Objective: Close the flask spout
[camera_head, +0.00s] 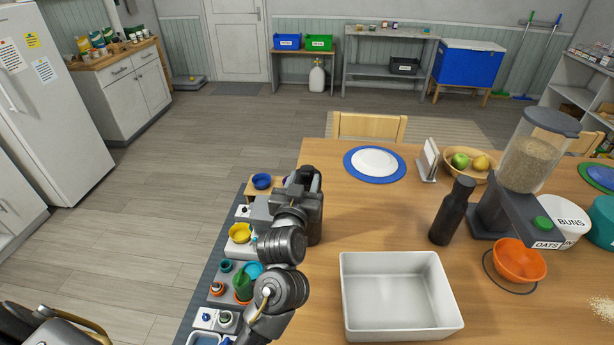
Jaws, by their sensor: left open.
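A dark flask (448,218) stands upright on the wooden table, left of the grain dispenser. Its narrower top (463,187) points up; the spout is too small and dark to tell whether it is open or shut. My left gripper (312,181) is over the table's left edge, well to the left of the flask and apart from it. It is open; its fingers are partly hidden by its own body, and I see nothing held in it. My right gripper is not in view.
A white bin (395,334) stands at the table's front. The dispenser (520,190) and an orange bowl (519,262) are right of the flask. A blue-rimmed plate (352,167) and a fruit bowl (487,179) lie behind. The table between gripper and flask is clear.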

